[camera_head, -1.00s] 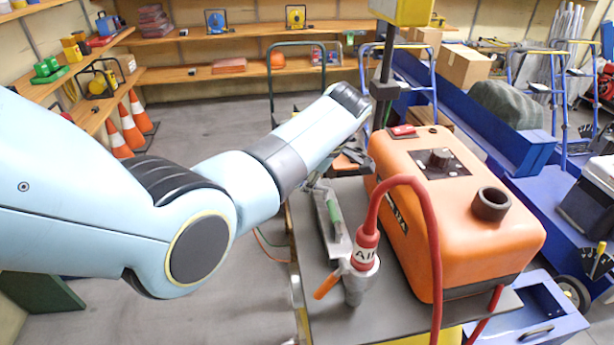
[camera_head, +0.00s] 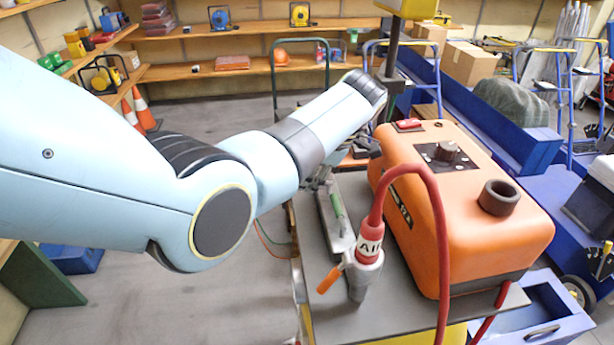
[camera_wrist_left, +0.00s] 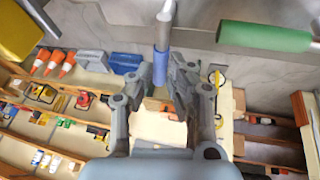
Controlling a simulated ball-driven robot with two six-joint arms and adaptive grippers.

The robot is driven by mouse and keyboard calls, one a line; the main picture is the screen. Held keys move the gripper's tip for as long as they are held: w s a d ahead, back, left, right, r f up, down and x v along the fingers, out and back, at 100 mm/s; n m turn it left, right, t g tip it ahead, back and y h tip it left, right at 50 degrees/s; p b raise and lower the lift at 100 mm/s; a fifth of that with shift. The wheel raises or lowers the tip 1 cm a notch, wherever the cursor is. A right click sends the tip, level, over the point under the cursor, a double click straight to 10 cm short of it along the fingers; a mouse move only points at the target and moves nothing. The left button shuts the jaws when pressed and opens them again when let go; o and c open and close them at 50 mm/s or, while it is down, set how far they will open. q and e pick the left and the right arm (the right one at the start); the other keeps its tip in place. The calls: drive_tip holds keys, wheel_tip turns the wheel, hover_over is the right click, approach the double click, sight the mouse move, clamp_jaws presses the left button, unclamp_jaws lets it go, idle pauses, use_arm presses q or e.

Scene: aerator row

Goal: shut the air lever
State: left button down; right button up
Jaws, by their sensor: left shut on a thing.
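The air lever (camera_head: 329,279) is an orange handle on the grey valve (camera_head: 362,272) under the red "AIR" hose coupling (camera_head: 370,238). It slants down to the left from the valve. My left gripper (camera_wrist_left: 160,82) is shut on a blue-handled tool (camera_wrist_left: 160,66) with a grey shaft. In the head view my forearm hides most of this gripper, which is behind the valve, near the tray and apart from the lever. The lever cannot be made out in the left wrist view. My right gripper is not in view.
A grey tray (camera_head: 325,222) with a green-handled tool (camera_head: 337,206) lies left of the orange machine (camera_head: 462,215). The red hose (camera_head: 436,215) arches in front of the machine. A blue drawer box (camera_head: 530,318) is at lower right.

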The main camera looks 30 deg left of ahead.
use_arm(q)
drive_tip(key=c, duration=1.3)
unclamp_jaws()
drive_tip(key=v, duration=1.2)
drive_tip(key=shift+c, duration=0.2)
